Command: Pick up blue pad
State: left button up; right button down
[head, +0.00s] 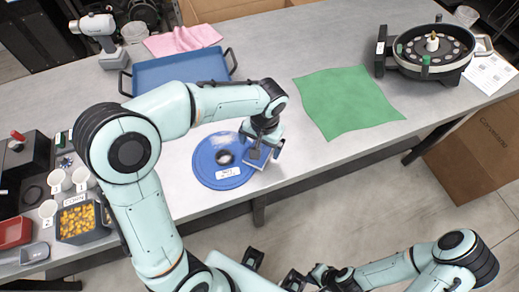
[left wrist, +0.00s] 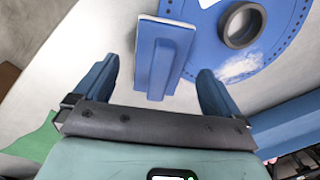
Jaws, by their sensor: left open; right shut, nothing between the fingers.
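The blue pad (left wrist: 165,55), a rectangular block with a raised blue grip and pale edges, lies beside the blue seed disc (left wrist: 270,50), close to its edge. In the head view the pad (head: 262,168) is partly covered by my left gripper (head: 262,150), which hangs over it from above. In the left wrist view my left gripper (left wrist: 155,88) is open, with a finger on either side of the pad's near end and gaps between. Whether the fingers reach down to the pad's height I cannot tell. My right gripper (head: 303,280) is shut and empty, low in front of the table.
The seed disc (head: 207,165) lies flat with a black hub. A blue tray (head: 180,72), pink cloth (head: 183,40), green cloth (head: 345,100) and round black seed meter (head: 432,50) are farther back. Cups and a corn bin (head: 83,222) stand at left. The table's front edge is near.

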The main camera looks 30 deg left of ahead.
pick_arm(q)
notch_tip(320, 180, down, 2)
pick_arm(e)
jog(key=shift+f, duration=0.1)
pick_arm(q)
jog(key=shift+c, duration=0.3)
jog(key=c, duration=1.2)
jog(key=shift+c, duration=0.2)
jog(key=shift+r, duration=0.1)
